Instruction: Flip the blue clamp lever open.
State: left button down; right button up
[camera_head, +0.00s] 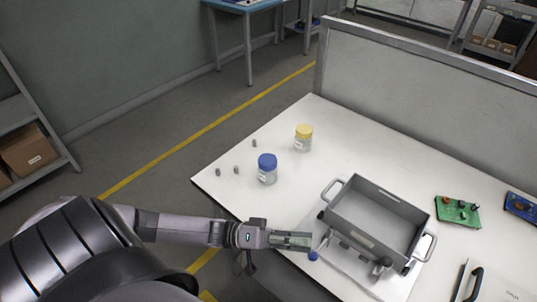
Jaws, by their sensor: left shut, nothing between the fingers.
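A grey open box (375,205) with a handle at each end sits on a pale plate (365,280) on the white table. A small blue knob (313,255), which looks like the end of the clamp lever, shows at the box's near left side. The rest of the lever is too small or hidden to make out. My left gripper (306,241) reaches in from the left with its fingers shut and empty. Its tips are right beside the knob, just above it in the picture; I cannot tell if they touch. My right gripper is not in view.
A blue-lidded jar (267,169) and a yellow-lidded jar (303,138) stand behind the gripper, with several small grey pieces to their left. A green circuit board (457,211) and a blue one (521,206) lie right of the box. A grey partition (420,100) lines the table's back.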

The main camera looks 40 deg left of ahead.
pick_arm(q)
jog(key=v, duration=1.1)
jog(key=shift+s+a, duration=0.15)
jog(key=shift+a, duration=0.1)
